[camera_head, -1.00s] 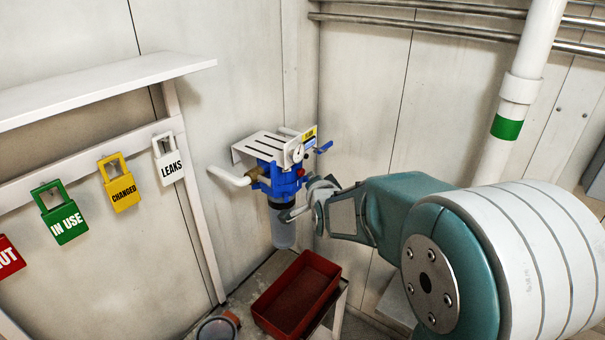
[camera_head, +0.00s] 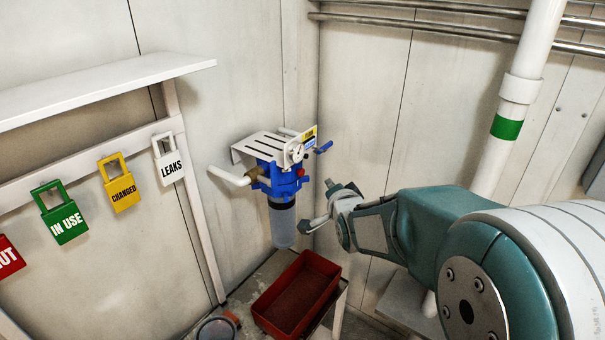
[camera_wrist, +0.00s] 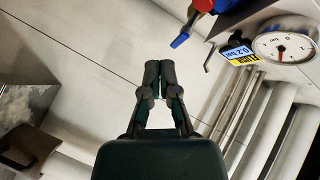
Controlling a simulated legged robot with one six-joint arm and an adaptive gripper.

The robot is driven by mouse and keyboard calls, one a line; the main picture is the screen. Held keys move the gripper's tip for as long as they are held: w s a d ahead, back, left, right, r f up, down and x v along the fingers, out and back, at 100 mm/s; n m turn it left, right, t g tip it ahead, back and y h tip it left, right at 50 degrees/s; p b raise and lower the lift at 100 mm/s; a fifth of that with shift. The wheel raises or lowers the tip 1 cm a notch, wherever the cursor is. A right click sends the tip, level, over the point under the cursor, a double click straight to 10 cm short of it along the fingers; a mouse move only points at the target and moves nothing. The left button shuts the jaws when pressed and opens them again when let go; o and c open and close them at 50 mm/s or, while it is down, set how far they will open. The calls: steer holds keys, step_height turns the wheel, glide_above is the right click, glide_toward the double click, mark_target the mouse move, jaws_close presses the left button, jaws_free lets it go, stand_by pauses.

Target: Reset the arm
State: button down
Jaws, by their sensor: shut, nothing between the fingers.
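My gripper (camera_wrist: 160,80) is shut and empty in the wrist view, its two fingers together in front of a pale wall. In the head view my gripper (camera_head: 318,205) is just right of the blue filter housing (camera_head: 280,180), apart from it. The filter has a clear bowl (camera_head: 284,228) hanging below and a gauge (camera_head: 297,152) on its front. In the wrist view the gauge (camera_wrist: 284,47) is at the upper right, beside a blue lever (camera_wrist: 181,40) and a yellow and blue tag (camera_wrist: 240,54).
A red tray (camera_head: 297,296) stands on a small table below the filter. A white shelf (camera_head: 100,88) with hanging tags, including a green one (camera_head: 62,215), is at left. A white pipe (camera_head: 515,100) with a green band stands at right.

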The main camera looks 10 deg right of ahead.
steer(key=s+a+n+g, duration=0.1)
steer(key=s+n+g, duration=0.8)
steer(key=s, duration=2.2)
steer(key=shift+a+r+n+g, duration=0.15)
steer(key=shift+r+n+g, duration=0.2)
steer(key=shift+n, duration=0.85)
steer(key=shift+f, duration=0.1)
